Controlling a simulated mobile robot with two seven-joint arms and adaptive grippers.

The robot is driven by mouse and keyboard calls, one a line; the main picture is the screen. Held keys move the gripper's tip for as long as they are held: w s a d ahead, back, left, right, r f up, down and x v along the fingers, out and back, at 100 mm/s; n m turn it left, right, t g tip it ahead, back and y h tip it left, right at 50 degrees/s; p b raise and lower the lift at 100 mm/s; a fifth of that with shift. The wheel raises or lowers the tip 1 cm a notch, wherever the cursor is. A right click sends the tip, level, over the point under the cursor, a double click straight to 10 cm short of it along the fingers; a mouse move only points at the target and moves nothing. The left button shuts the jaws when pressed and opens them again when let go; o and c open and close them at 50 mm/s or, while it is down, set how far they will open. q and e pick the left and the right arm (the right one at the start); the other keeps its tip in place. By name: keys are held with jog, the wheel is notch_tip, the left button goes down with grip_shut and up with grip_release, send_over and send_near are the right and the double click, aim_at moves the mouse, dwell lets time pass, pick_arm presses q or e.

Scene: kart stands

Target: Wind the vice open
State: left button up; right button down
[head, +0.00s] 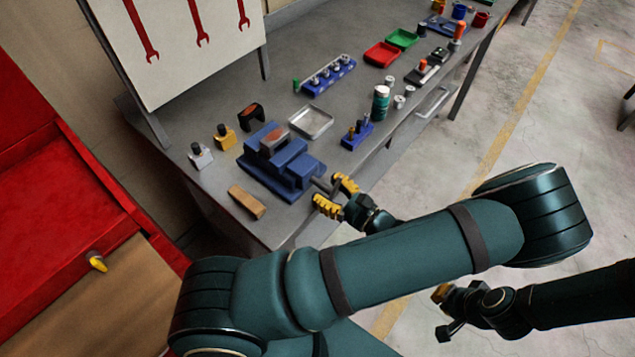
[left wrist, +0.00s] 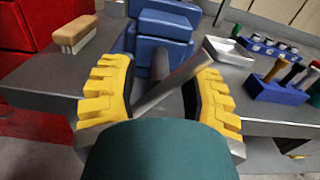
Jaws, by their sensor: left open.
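The blue vice (head: 283,168) stands near the left front end of the grey bench, and it also shows at the top middle of the left wrist view (left wrist: 160,28). A grey handle bar (left wrist: 172,86) runs slantwise in front of it. My left gripper (head: 334,194) is at the vice's front end, its yellow fingers spread. In the left wrist view the bar lies between the two fingers (left wrist: 160,90), with gaps visible beside it. Whether a finger touches the bar is unclear. My right gripper (head: 446,310) hangs over the floor, away from the bench; its finger opening is unclear.
A wooden brush (head: 247,202) lies left of the vice. A metal tray (head: 311,122) and a blue tool holder (head: 357,135) stand to its right. A tool board (head: 180,45) rises behind. A red cabinet (head: 60,190) is at left. Floor beyond the front edge is clear.

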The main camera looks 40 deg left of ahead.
pick_arm(q)
jog(key=shift+a, duration=0.45)
pick_arm(e)
jog(key=shift+a, duration=0.35)
pick_arm(q)
grip_shut()
